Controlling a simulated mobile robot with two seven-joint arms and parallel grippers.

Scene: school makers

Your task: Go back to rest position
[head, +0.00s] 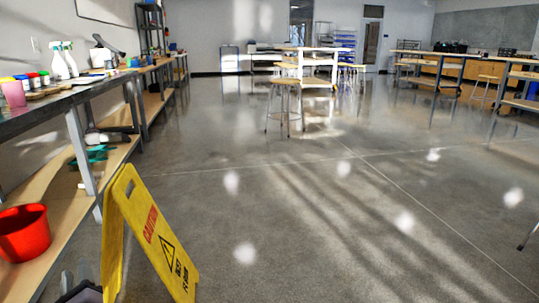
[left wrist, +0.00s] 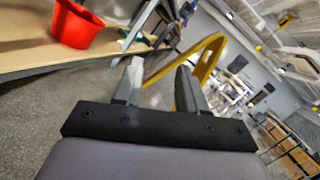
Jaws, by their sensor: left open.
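My left gripper (head: 77,275) shows at the bottom left of the head view, low beside the yellow caution sign (head: 160,240). In the left wrist view its two fingers (left wrist: 158,75) stand apart with nothing held between them. The sign stands on the floor as an open A-frame; in the left wrist view its yellow frame (left wrist: 208,58) shows behind the fingers, mostly toward the right one. I cannot tell the exact gap between gripper and sign. My right gripper is in neither view.
A workbench (head: 60,100) with bottles and cups runs along the left wall. Its wooden lower shelf (head: 62,215) holds a red bucket (head: 24,233), close to my left gripper. A stool (head: 284,105) stands farther ahead. The grey floor (head: 330,220) at centre and right is wide and clear.

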